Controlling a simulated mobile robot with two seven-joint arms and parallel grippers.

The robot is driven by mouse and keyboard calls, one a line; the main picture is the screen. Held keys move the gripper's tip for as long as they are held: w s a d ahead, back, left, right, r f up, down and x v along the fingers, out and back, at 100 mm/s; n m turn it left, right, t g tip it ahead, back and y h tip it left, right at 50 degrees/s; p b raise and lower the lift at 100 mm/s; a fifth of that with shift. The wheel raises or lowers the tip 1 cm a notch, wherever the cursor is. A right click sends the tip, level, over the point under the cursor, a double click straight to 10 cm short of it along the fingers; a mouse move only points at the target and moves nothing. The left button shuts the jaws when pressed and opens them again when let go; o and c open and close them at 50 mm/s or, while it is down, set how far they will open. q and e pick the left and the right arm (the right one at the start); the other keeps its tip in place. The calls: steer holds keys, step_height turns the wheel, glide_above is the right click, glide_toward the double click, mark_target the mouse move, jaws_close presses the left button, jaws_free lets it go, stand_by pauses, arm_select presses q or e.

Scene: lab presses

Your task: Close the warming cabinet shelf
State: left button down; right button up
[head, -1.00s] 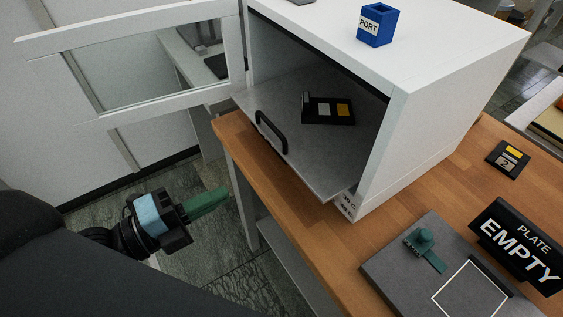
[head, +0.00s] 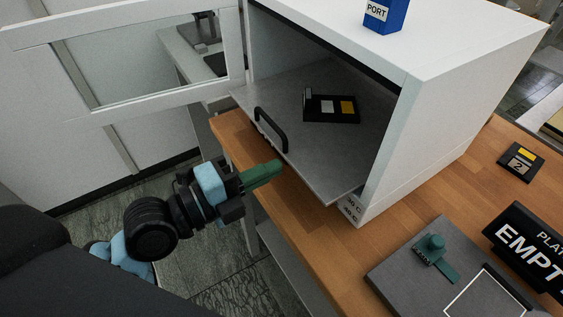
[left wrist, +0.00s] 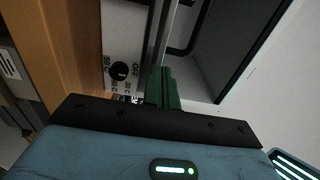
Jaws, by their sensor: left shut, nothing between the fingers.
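The white warming cabinet (head: 440,110) stands on the wooden bench with its framed glass door (head: 130,62) swung open to the left. Its grey shelf (head: 335,165) is pulled out past the front opening. A black handle (head: 270,130) is on the shelf's front edge. A black plate with white and yellow labels (head: 331,107) lies on the shelf. My left gripper (head: 262,174) has green fingers, shut and empty, just in front of and below the shelf's front edge near the handle. The green fingers also show in the left wrist view (left wrist: 163,88). My right gripper is not in view.
A blue PORT holder (head: 385,14) sits on top of the cabinet. On the wooden bench (head: 315,225) at right are a grey fixture plate (head: 395,275) with a green clamp, a black EMPTY sign (head: 520,240) and a small black tile marked 2 (head: 521,162). The cabinet's dial (left wrist: 120,70) shows in the left wrist view.

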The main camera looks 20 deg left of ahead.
mark_target(318, 146)
arm_select(q)
steer(key=x, duration=0.3)
steer(key=shift+r+p, duration=0.1)
steer(key=shift+p, duration=0.25)
steer(key=p+x, duration=0.1)
steer(key=x, duration=0.7)
steer(key=shift+r, duration=0.15)
steer(key=shift+s+a, duration=0.1)
steer(key=shift+s, duration=0.05)
